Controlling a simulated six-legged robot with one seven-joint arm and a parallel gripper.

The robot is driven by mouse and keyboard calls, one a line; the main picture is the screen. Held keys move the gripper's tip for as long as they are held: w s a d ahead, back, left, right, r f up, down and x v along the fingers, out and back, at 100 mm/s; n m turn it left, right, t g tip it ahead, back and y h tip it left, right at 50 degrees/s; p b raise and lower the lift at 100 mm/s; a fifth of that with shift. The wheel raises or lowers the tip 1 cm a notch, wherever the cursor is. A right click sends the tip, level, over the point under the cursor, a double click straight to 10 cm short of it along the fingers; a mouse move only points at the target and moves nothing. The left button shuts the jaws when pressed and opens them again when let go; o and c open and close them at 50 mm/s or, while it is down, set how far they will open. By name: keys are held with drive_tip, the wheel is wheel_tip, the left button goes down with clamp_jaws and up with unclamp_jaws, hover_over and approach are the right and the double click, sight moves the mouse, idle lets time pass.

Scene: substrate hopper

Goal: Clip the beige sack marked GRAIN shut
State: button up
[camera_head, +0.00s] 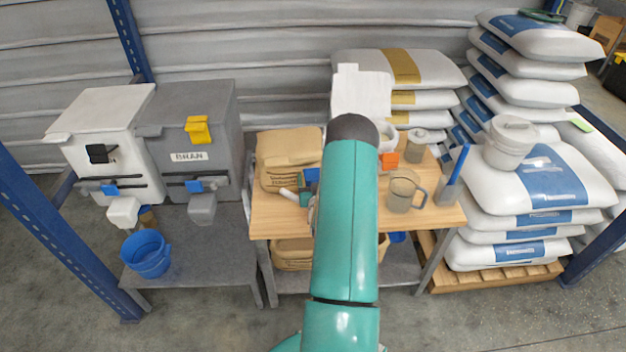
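A beige sack (289,150) lies on the left part of the wooden table (275,225), left of my arm. Brown print shows along its lower front edge, too small to read. A second beige sack (291,252) is on the shelf below, partly hidden by the tabletop. A small blue and teal object (309,182) and a short white cylinder (289,195) lie in front of the upper sack; I cannot tell whether either is a clip. My teal arm reaches up through the middle of the view and hides part of the table. My gripper is not visible.
A white hopper (105,140) and a grey hopper marked BRAN (190,130) stand left, above a blue bucket (146,254). Right of my arm are an orange block (389,158), a jug (402,190) and a blue-handled tool (452,180). Stacked white sacks (535,180) fill the right.

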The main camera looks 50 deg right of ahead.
sight(313, 172)
drive_tip(key=c, duration=1.2)
drive_tip(key=shift+o, duration=0.2)
drive_tip(key=shift+r, duration=0.2)
drive_tip(key=shift+w+d+r+g+y, duration=0.1)
drive_tip(key=shift+w+r+g+y, duration=0.1)
drive_tip(key=shift+r+g+y, duration=0.8)
drive_tip(key=shift+w+d+r+g+y, duration=0.1)
drive_tip(key=shift+d+r+g+y, duration=0.1)
drive_tip(key=shift+g+y, duration=0.4)
drive_tip(key=shift+w+d+r+g+y, duration=0.1)
drive_tip(key=shift+r+g+y, duration=0.05)
drive_tip(key=shift+g+y, duration=0.4)
drive_tip(key=g+y, duration=0.1)
drive_tip(key=r+g+y, duration=0.1)
drive_tip(key=shift+w+d+g, duration=0.35)
drive_tip(key=shift+d, duration=0.05)
drive_tip(key=shift+w+d+r+g+y, duration=0.2)
drive_tip(key=shift+w+d+g+y, duration=0.1)
drive_tip(key=shift+g+y, duration=0.55)
drive_tip(key=shift+w+d+r+g+y, duration=0.2)
drive_tip(key=shift+w+g+y, duration=0.1)
drive_tip(key=shift+g+y, duration=0.55)
